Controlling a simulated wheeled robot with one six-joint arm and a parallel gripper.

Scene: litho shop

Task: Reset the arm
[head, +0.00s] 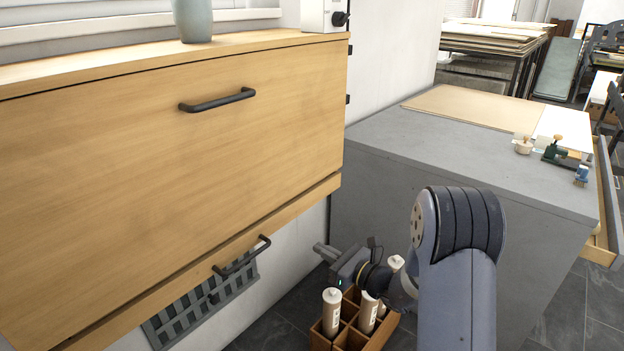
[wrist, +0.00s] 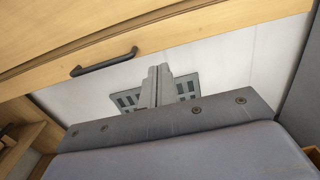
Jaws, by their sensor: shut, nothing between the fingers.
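My gripper (head: 322,250) is at the lower middle of the head view, at the end of my arm. It is below and right of the wooden wall cabinet and above a wooden crate of bottles. In the wrist view my gripper's fingers (wrist: 158,72) are together and empty, pointing toward the white wall and a grey vent grille. Nothing touches the fingers as far as the views show.
The wooden cabinet (head: 170,130) with black handles (head: 217,99) fills the left. A crate (head: 352,338) holding several bottles (head: 331,312) stands on the floor. The grey cabinet (head: 460,160) with an open drawer (head: 605,200) is at right. A grille (head: 200,305) is on the wall.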

